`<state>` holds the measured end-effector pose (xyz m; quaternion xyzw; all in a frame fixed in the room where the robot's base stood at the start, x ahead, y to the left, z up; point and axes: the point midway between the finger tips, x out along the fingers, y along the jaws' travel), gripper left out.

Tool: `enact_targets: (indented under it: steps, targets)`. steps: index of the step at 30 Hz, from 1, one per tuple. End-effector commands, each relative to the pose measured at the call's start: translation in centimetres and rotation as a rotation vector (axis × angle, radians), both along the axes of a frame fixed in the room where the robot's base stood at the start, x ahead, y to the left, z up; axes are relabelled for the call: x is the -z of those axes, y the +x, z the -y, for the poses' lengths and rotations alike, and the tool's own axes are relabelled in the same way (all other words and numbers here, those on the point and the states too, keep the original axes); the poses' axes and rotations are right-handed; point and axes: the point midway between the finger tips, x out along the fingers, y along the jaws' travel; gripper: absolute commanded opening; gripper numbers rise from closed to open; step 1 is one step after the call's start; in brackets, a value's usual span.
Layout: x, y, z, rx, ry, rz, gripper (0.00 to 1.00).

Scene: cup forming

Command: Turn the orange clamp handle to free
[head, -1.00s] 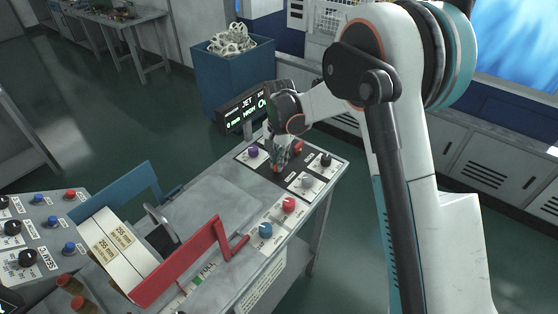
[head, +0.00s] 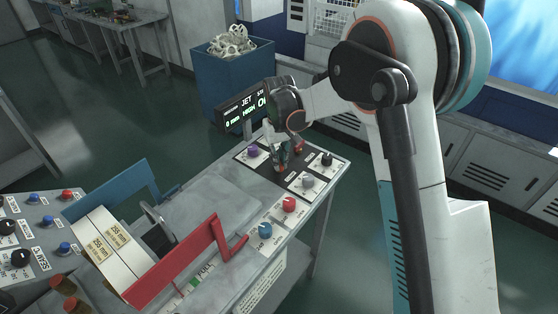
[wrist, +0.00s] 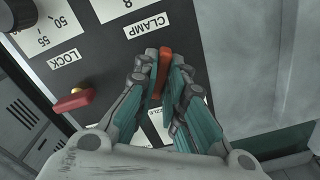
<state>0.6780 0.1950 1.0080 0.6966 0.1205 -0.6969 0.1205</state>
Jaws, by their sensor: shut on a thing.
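The orange clamp handle (wrist: 165,62) shows in the wrist view as a narrow bar under the CLAMP label (wrist: 147,26) on a dark panel. My gripper (wrist: 162,78) is shut on it, with a teal-padded finger on each side. The handle's upper end sticks out past the fingertips, and its lower part is partly hidden between them. In the head view my gripper (head: 281,164) points down onto the dark panel at the far end of the bench, and it hides the handle there.
A red handle (wrist: 73,102) by the LOCK label sits left of my gripper in the wrist view. Purple (head: 253,151), black (head: 327,159), grey (head: 308,181), red (head: 289,204) and blue (head: 265,230) knobs surround the area. A lit display (head: 245,108) stands behind.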

Motion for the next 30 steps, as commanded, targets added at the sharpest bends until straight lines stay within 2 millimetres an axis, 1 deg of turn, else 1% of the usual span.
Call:
enact_targets:
  steps: [6,15,22,30]
  targets:
    - [-0.01,0.04,-0.03,-0.201,0.0,0.001,0.0]
    - [-0.04,0.05,-0.02,-0.426,0.001,0.001,0.0]
    - [-0.06,0.05,-0.02,-0.532,0.0,0.001,0.0]
    - [-0.07,0.06,-0.02,-0.578,0.0,0.002,0.0]
